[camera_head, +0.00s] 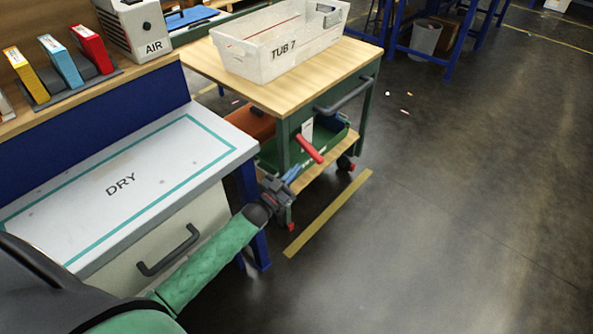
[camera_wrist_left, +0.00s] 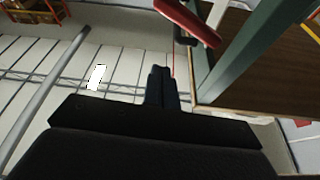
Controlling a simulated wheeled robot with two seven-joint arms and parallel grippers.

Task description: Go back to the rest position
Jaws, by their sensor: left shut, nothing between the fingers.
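My left arm, in a green sleeve, reaches in from the lower left in the head view. My left gripper (camera_head: 291,173) is beside the wooden-topped cart, in front of its lower shelf. Its fingers also show in the left wrist view (camera_wrist_left: 162,82), side by side and shut, with nothing between them. A red bar (camera_head: 309,148) sticks out from the cart just beyond the fingertips; it also shows in the left wrist view (camera_wrist_left: 186,20), apart from the fingers. My right gripper is in neither view.
The cart (camera_head: 268,92) carries a clear bin (camera_head: 250,65) marked TUB 7. A bench marked DRY (camera_head: 75,215) with a drawer handle (camera_head: 168,252) lies under and beside my left arm. A yellow floor strip (camera_head: 328,213) runs right of the gripper.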

